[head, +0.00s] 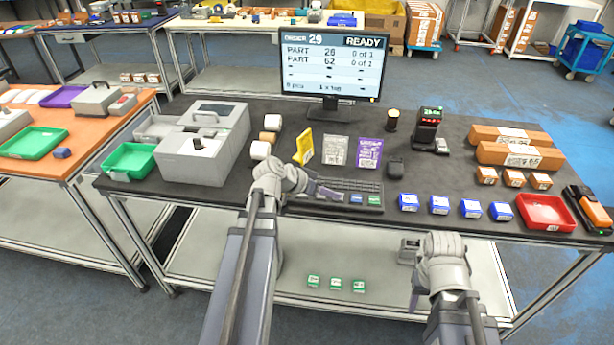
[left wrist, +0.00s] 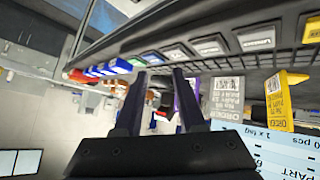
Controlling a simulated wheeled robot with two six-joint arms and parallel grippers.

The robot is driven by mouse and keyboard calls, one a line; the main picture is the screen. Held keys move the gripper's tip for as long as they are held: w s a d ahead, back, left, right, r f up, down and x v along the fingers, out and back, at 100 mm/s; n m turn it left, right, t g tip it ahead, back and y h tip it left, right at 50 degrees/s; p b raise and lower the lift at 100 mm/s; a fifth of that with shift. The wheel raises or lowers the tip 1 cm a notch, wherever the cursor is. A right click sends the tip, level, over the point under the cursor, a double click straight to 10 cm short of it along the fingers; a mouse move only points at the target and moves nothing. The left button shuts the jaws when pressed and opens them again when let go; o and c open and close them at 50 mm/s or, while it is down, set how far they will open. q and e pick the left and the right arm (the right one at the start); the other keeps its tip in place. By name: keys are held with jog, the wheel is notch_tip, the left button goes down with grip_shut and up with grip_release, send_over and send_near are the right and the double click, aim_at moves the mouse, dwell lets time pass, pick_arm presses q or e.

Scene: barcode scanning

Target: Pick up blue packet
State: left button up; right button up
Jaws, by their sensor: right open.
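No flat packet in view is clearly blue; a purple packet (head: 369,153) stands at the table's middle, right of a grey packet (head: 335,150) and a yellow packet (head: 304,147). Small blue boxes (head: 439,205) sit in a row along the front edge, right of the keyboard. My left gripper (head: 328,193) is over the keyboard, in front of the packets. In the left wrist view its fingers (left wrist: 158,88) are apart with nothing held, and the purple packet (left wrist: 188,100) shows partly behind one finger. My right gripper (head: 418,295) is low, in front of the table, open and apart from the boxes.
The keyboard (head: 348,187) lies below the monitor (head: 333,66). A scanner stand (head: 427,128) is behind the blue boxes. A red tray (head: 545,211) and brown cartons (head: 515,146) are at right. A grey machine (head: 204,145) fills the left.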

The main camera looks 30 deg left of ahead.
pick_arm(q)
jog(key=s+d+f+g+y, duration=0.3)
jog(key=s+d+g, duration=0.1)
jog(key=s+d, duration=0.4)
jog(key=s+d+f+m+g+y, duration=0.1)
jog(key=s+d+f+g+y, duration=0.2)
jog(key=s+d, duration=0.5)
jog(key=d+f+g, duration=0.1)
jog(key=d, duration=0.4)
jog(key=shift+s+d+f, duration=0.15)
jog(key=shift+s+f, duration=0.1)
jog(key=shift+s, duration=0.15)
jog(key=shift+o, duration=0.9)
jog(key=shift+s+d+y, duration=0.1)
jog(key=shift+s+y, duration=0.15)
jog(key=shift+y, duration=0.05)
jog(key=shift+d+g, duration=0.1)
jog(key=shift+g, duration=0.2)
